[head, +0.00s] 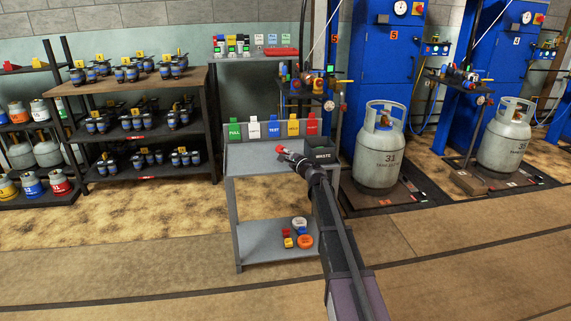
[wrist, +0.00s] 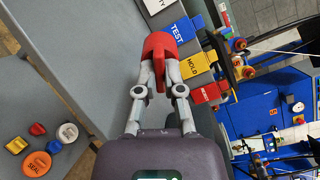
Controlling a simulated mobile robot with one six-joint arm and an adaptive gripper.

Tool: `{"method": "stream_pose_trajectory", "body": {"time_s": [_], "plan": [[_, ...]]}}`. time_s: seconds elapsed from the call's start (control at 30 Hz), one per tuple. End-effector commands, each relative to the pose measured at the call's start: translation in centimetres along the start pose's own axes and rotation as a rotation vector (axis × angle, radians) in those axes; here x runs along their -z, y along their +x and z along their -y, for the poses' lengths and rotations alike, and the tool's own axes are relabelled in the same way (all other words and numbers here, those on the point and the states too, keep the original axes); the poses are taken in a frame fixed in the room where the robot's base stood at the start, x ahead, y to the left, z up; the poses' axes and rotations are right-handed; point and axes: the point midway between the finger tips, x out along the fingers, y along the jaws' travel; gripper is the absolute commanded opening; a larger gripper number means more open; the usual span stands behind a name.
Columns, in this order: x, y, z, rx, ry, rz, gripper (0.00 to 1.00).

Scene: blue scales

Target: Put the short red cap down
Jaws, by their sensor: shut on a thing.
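My gripper (wrist: 159,78) is shut on the short red cap (wrist: 158,46), which sits between its two fingertips in the wrist view. In the head view, the cap (head: 280,150) shows as a small red spot at the tip of my gripper (head: 288,155), over the grey upper tray of the cart (head: 250,160). In the wrist view, the cap overlaps the far edge of the tray (wrist: 85,50), near the blue TEST and yellow HOLD cards. I cannot tell whether the cap touches the tray.
Coloured cards, including TEST (head: 274,130), stand along the cart's back edge. A dark WASTE bin (head: 322,155) is at its right. The tray's left part is bare.

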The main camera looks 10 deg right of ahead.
Motion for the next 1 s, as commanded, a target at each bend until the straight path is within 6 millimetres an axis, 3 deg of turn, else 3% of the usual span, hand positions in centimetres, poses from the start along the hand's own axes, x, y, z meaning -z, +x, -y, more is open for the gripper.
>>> {"method": "stream_pose_trajectory", "body": {"time_s": [0.47, 1.0], "plan": [[-0.1, 0.5, -0.2, 0.000, 0.000, 0.000, 0.00], [1.5, 0.5, -3.2, 0.000, 0.000, 0.000, 0.00]]}}
